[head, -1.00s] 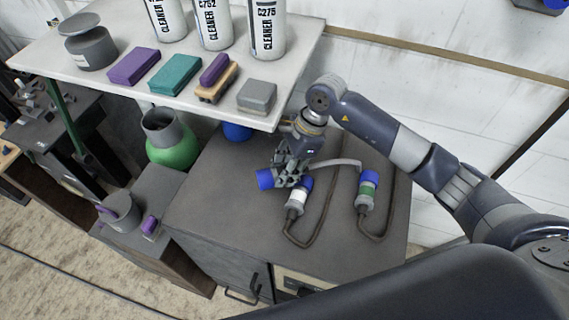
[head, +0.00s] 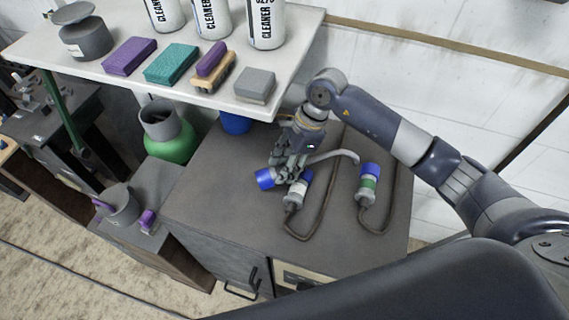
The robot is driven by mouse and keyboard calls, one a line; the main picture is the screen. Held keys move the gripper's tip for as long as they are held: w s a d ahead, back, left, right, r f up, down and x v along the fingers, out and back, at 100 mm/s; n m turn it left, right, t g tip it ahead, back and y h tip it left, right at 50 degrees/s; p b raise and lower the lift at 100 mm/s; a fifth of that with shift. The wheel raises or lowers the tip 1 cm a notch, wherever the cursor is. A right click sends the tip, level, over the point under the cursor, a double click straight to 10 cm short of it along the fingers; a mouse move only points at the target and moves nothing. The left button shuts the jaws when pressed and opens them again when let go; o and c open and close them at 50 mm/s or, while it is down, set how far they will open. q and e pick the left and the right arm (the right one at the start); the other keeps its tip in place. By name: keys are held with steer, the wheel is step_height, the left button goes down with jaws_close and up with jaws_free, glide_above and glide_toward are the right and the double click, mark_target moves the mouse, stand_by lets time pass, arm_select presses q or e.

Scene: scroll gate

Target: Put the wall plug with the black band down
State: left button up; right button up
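My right gripper (head: 287,176) is over the dark cabinet top and seems closed around a plug with a blue end (head: 266,178). The blue end sticks out to the left of the fingers, and a bent grey cable piece (head: 335,156) comes out to the right. The fingers cover this plug's middle, so its band is hidden. I cannot tell whether it touches the top. A white-banded plug (head: 294,198) lies just below the fingers, partly covered. A green-banded plug (head: 368,184) lies apart to the right. My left gripper is not in view.
A white shelf (head: 200,92) with bottles and blocks overhangs the back left. Brown cables (head: 322,215) loop from the two lying plugs. The cabinet top (head: 225,190) is clear on its left side. A wall stands behind.

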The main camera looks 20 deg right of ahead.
stand_by(0.3)
steer(key=shift+r+p, duration=0.4)
steer(key=shift+p, duration=0.1)
steer(key=shift+r+p, duration=0.35)
steer(key=shift+p, duration=0.05)
steer(key=shift+d+r+b, duration=0.15)
steer(key=shift+d+b, duration=0.5)
steer(key=shift+b, duration=0.5)
steer(key=d+b, duration=0.5)
steer(key=d, duration=0.6)
steer(key=shift+w+r, duration=0.3)
